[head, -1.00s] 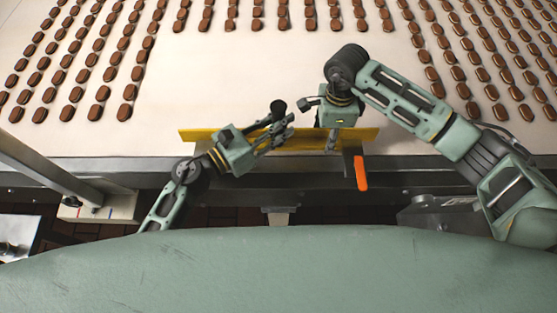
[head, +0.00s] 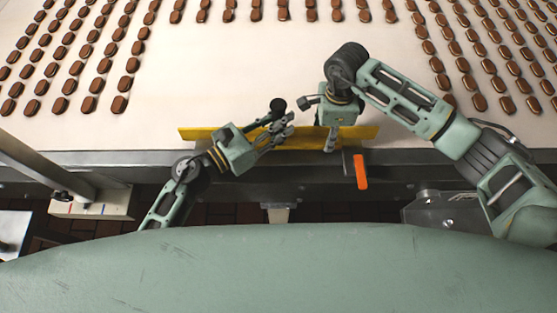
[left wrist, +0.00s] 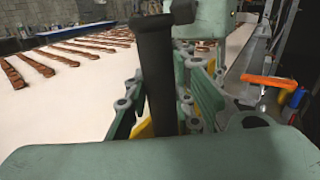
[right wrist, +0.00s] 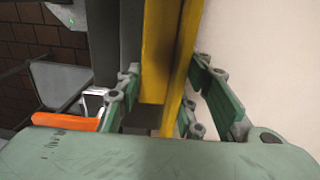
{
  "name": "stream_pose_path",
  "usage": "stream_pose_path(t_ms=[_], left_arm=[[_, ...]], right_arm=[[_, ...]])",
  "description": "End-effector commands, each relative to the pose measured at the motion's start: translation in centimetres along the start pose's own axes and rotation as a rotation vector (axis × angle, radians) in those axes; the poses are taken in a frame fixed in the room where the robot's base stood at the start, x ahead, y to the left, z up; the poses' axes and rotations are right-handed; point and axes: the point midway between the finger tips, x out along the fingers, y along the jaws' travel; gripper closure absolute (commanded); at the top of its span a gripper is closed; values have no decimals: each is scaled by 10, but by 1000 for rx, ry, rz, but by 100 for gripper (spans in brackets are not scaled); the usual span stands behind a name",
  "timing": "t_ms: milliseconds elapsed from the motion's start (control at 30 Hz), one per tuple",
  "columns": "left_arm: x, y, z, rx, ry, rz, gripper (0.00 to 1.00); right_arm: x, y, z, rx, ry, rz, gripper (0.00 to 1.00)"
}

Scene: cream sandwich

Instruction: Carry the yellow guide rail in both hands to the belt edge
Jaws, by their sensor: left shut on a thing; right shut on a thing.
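The yellow guide rail (head: 195,134) lies lengthwise across the picture, over the front strip of the belt and just behind its metal edge (head: 110,157). My left gripper (head: 282,131) is shut on the rail left of its right half. My right gripper (head: 331,142) is shut on it further right, pointing down. In the right wrist view, the rail (right wrist: 160,50) runs between the fingers. I cannot tell whether the rail touches the belt.
Rows of chocolate-brown biscuits (head: 119,104) lie on the pale belt (head: 250,70), well behind the rail. An orange handle (head: 361,171) sticks out below the rail's right end. A metal post (head: 40,165) stands at the left.

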Motion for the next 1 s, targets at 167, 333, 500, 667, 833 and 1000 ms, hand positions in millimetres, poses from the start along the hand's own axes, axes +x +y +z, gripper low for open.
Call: stream_pose_path(t_ms=[167,333,500,667,833,1000], left_arm=[[1,0,-10,0,-7,-2,100],[1,0,-17,0,-4,-2,76],[1,0,-16,0,-3,-1,61],[0,1,-17,0,-1,-1,59],[-1,1,-17,0,0,0,59],[-16,1,-19,-1,2,0,59]], right_arm=[[13,0,2,-3,-4,0,100],[19,0,2,-3,-3,1,64],[18,-1,1,-2,-2,1,49],[18,-1,1,-1,-1,1,47],[18,-1,0,-1,-1,0,47],[18,-1,0,0,0,0,47]])
